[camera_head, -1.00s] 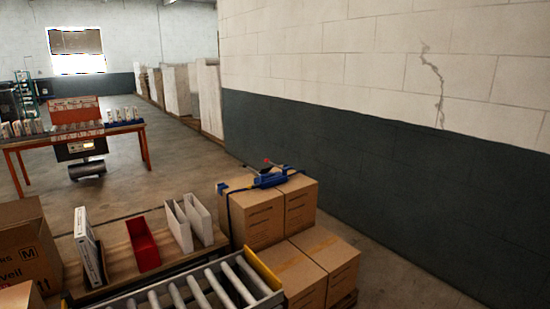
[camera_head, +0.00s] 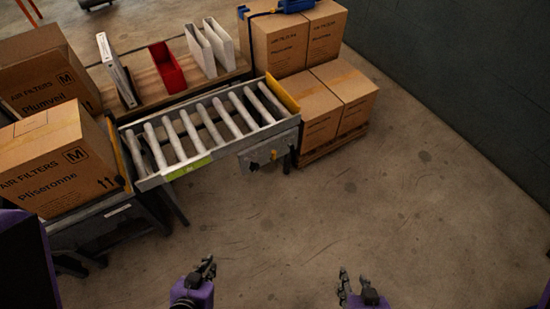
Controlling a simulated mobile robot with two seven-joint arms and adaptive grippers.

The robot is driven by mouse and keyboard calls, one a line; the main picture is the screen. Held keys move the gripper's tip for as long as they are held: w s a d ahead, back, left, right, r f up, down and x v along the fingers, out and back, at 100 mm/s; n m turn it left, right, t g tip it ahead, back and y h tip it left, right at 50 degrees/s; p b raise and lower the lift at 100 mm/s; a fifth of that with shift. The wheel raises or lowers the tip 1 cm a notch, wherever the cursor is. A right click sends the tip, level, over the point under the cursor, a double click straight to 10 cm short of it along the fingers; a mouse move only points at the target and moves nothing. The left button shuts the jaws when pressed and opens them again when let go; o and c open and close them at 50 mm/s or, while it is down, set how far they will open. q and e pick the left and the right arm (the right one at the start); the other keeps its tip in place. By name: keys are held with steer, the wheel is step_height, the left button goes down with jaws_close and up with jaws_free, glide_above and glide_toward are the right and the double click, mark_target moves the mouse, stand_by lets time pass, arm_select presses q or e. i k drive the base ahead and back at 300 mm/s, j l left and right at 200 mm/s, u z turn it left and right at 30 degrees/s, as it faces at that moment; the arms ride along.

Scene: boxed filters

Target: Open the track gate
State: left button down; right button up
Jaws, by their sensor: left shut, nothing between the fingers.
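A roller track section (camera_head: 205,127) with a grey metal frame and several pale rollers lies across the left-centre of the head view. I cannot tell for sure which part is the gate. The track has a yellow end strip (camera_head: 282,95) at its right end and a yellow-green label (camera_head: 187,168) on its front rail. My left gripper (camera_head: 207,268) is shut and empty, low in the view, apart from the track. My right gripper (camera_head: 344,284) is further right, over bare floor; its jaw opening is unclear.
Two filter cartons, one behind (camera_head: 45,85) and one in front (camera_head: 55,160), stand left of the track. Stacked cartons (camera_head: 325,100) stand right. The floor (camera_head: 400,210) in front is clear.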

mark_target(121, 180)
steer(key=u, duration=1.7)
steer(key=i+l+u, duration=0.1)
steer(key=i, duration=0.4)
